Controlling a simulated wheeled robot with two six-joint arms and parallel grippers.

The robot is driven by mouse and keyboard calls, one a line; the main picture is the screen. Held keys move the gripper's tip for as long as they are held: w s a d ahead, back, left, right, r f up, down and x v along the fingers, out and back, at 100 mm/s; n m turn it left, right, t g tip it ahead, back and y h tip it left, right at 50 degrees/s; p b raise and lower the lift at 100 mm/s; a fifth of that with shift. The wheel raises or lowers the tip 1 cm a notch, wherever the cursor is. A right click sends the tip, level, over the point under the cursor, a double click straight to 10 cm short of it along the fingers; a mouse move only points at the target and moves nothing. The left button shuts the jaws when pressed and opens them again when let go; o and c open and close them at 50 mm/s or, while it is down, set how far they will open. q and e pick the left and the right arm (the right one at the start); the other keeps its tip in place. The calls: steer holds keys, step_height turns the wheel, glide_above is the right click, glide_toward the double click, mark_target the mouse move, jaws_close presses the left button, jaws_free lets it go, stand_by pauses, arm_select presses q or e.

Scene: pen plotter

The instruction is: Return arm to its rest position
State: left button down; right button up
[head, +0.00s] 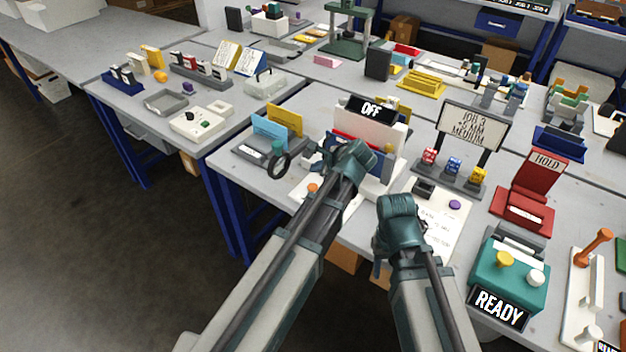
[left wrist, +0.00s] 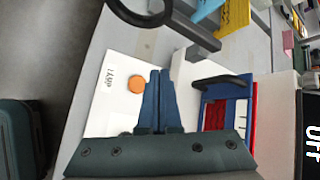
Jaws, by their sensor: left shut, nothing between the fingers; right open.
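My left arm reaches in from the left of the head view, its teal wrist (head: 350,165) in front of the white machine (head: 368,140) with the OFF sign (head: 372,108). In the left wrist view my left gripper (left wrist: 158,74) is shut and empty, its blue fingers over a white panel (left wrist: 108,112) with an orange button (left wrist: 136,85). Whether the fingers touch the panel is unclear. My right gripper (head: 379,268) is open and empty by the table's front edge; its fingers are mostly hidden behind the wrist.
A black ring (head: 280,165) stands left of my left wrist. A white sheet (head: 435,235) lies near my right wrist.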

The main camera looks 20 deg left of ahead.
arm_select(q)
steer(key=shift+r, duration=0.15)
stand_by(0.3)
steer(key=s+d+n+g+h+p, duration=0.1)
steer(key=s+d+n, duration=0.3)
steer(key=s, duration=0.4)
steer(key=s+d+f+n+g+h+p, duration=0.1)
steer(key=s+d+n+g+h+p, duration=0.1)
steer(key=s, duration=0.5)
steer(key=s+d+n+g+h+p, duration=0.1)
steer(key=s+d+n+g+h, duration=0.1)
steer(key=s+d+n, duration=0.4)
steer(key=s+h, duration=0.1)
steer(key=s, duration=0.1)
steer(key=shift+s+f+n+g+p, duration=0.3)
steer(key=shift+n+g+p, duration=0.1)
